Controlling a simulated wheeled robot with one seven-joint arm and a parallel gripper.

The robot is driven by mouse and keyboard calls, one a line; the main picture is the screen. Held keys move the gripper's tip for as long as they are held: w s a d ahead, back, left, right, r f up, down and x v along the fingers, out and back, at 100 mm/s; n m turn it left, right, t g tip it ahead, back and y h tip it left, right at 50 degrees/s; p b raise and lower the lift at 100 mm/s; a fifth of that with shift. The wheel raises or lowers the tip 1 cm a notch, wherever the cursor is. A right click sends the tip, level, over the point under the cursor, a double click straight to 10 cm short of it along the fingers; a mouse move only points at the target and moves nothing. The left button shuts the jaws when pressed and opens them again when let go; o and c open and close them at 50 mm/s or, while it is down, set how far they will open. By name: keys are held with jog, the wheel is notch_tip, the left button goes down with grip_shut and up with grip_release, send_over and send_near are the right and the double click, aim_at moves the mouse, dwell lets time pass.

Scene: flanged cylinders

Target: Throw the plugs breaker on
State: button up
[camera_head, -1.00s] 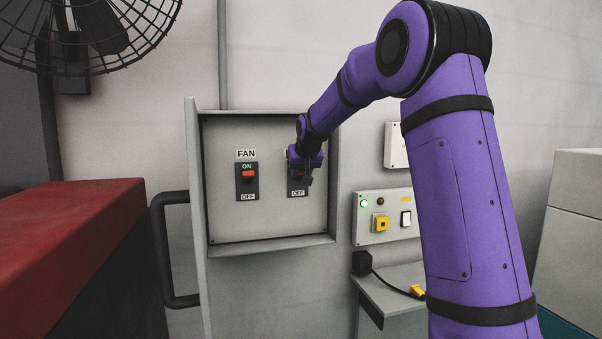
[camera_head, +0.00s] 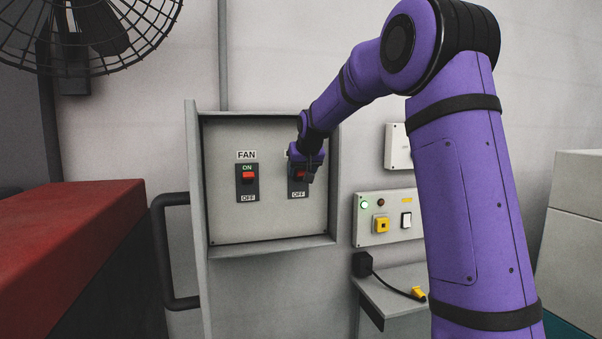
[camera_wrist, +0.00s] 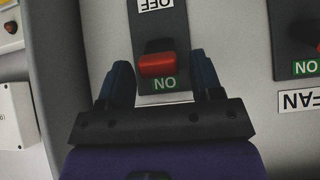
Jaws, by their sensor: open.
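The breaker under my gripper (camera_head: 304,176) is the right one of two in the grey panel box; its name label is mostly hidden in the head view. Its red toggle (camera_wrist: 158,65) shows in the wrist view, where the picture is upside down. The toggle sits toward the ON mark, away from OFF. My gripper (camera_wrist: 160,78) is open and empty, with one dark finger on each side of the breaker's ON end. Whether the fingers touch anything cannot be told. The FAN breaker (camera_head: 248,182) stands to the left, its red toggle near ON.
The panel box's open door (camera_head: 197,220) stands along its left side. A control box (camera_head: 388,228) with a lit green lamp is at the right. A small shelf (camera_head: 400,285) holds a cable with a yellow plug. A red-topped block (camera_head: 70,225) fills the lower left.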

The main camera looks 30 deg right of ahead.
jog(key=v, duration=0.9)
jog(key=shift+s, duration=0.2)
jog(key=shift+r, duration=0.15)
jog(key=s+a+f+n+g+y, duration=0.1)
jog(key=s+a, duration=0.4)
jog(key=s, duration=0.4)
jog(key=s+a+f, duration=0.1)
jog(key=s+a, duration=0.5)
jog(key=s, duration=0.3)
jog(key=s+a+f, duration=0.2)
jog(key=s+f, duration=0.1)
jog(key=s, duration=0.4)
jog(key=s+a+f+n+g+y, duration=0.1)
jog(key=s+f, duration=0.3)
jog(key=s, duration=0.2)
jog(key=s+a+f+n, duration=0.1)
jog(key=s+a+f, duration=0.1)
jog(key=s, duration=0.5)
jog(key=shift+s+a+f+g, duration=0.3)
jog(key=shift+s+f+g, duration=0.1)
jog(key=shift+f, duration=0.45)
jog(key=shift+w, duration=0.1)
jog(key=shift+c, duration=0.2)
